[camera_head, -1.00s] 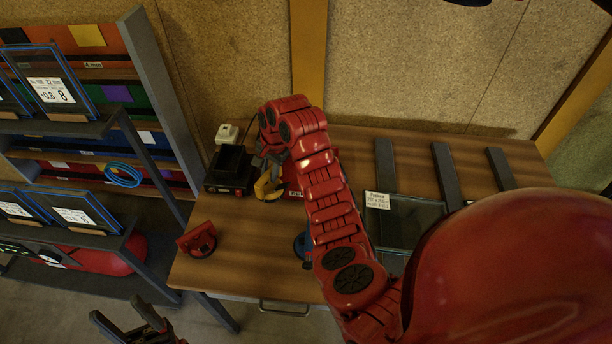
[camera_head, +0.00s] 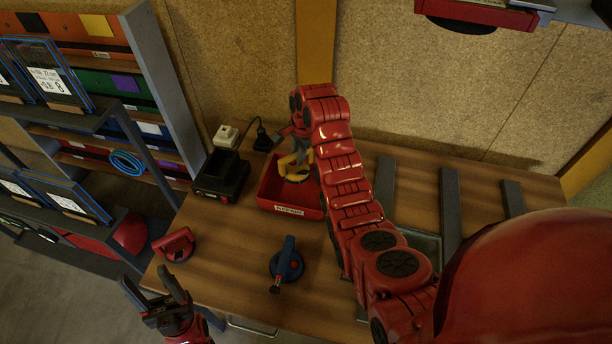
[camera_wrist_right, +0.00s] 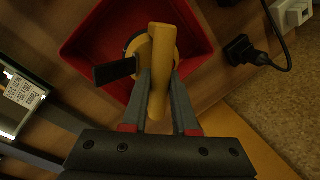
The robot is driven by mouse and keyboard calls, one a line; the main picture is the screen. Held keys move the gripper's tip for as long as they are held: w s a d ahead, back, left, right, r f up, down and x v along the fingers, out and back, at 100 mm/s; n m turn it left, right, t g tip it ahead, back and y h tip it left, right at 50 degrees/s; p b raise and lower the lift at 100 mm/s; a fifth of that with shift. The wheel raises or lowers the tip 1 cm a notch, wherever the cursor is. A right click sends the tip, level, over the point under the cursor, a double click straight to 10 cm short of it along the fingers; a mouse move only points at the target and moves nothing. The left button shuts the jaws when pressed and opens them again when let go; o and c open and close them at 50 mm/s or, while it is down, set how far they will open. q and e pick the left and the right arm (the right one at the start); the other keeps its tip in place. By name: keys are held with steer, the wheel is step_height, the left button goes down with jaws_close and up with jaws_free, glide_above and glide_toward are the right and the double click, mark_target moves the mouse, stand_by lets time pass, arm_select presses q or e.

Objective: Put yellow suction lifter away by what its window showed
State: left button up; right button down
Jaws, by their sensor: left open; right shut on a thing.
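The yellow suction lifter (camera_head: 298,175) is held by my right gripper (camera_head: 297,150), with part of it hidden by the arm. It is over or in the red tray (camera_head: 275,190), whose front label seems to read "REPAIR". In the right wrist view, the gripper (camera_wrist_right: 158,95) is shut on the yellow handle (camera_wrist_right: 159,65), with the tray (camera_wrist_right: 95,45) around and behind it. Whether the lifter touches the tray floor, I cannot tell. Its window cannot be made out. My left gripper (camera_head: 157,290) is open and empty at the table's front left corner.
A black dock (camera_head: 222,172) stands left of the tray, with a white plug (camera_head: 226,135) behind. A blue lifter (camera_head: 287,262) and a red lifter (camera_head: 176,245) are at the front. Dark bars (camera_head: 451,210) lie right. Shelves with framed panes (camera_head: 45,75) stand left.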

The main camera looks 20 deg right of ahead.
mark_target(296, 166)
steer(key=f, duration=0.2)
steer(key=f+p, duration=0.1)
steer(key=f, duration=0.1)
steer(key=shift+a+p, duration=0.3)
steer(key=shift+a, duration=0.1)
steer(key=shift+d+f, duration=0.15)
steer(key=shift+f, duration=0.1)
step_height(296, 166, down, 3)
steer(key=shift+r+p, duration=0.1)
steer(key=shift+p, duration=0.6)
steer(key=shift+f, duration=0.25)
steer(key=shift+f, duration=0.1)
steer(key=c, duration=0.7)
jaws_free()
